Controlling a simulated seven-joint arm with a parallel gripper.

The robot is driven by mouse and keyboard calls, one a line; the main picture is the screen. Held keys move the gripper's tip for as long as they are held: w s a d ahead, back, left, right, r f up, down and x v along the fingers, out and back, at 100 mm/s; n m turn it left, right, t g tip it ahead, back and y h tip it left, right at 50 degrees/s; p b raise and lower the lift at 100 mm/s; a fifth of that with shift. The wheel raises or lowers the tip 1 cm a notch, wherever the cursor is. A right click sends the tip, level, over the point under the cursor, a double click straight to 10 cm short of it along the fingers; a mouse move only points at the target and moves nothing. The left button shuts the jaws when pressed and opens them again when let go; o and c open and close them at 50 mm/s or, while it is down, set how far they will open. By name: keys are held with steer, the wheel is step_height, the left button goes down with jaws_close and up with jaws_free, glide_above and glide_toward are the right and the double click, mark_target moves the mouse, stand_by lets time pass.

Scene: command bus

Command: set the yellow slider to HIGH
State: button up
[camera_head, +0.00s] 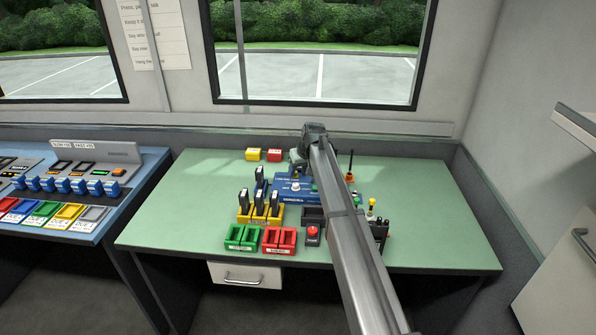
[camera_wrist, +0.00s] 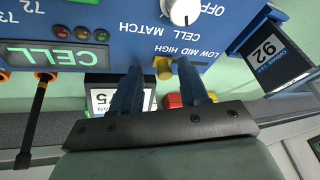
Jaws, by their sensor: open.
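The yellow slider (camera_wrist: 163,68) is a small knob on the blue panel (camera_wrist: 120,18), which appears upside down in the wrist view. The HIGH, MID and LOW words run left to right there beside its slot. The knob is at the left part of the slot, on the HIGH side. My gripper (camera_wrist: 160,66) is open, with one blue finger on each side of the knob and a visible gap to each. In the head view my arm hides the slider and part of the panel (camera_head: 290,199).
A white knob (camera_wrist: 183,10) stands near the slider. Yellow, green and red trays crowd the desk (camera_head: 180,222).

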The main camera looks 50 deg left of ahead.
steer(key=shift+r, duration=0.1)
steer(key=v, duration=1.3)
steer(key=shift+d+r, duration=0.2)
steer(key=shift+r, duration=0.05)
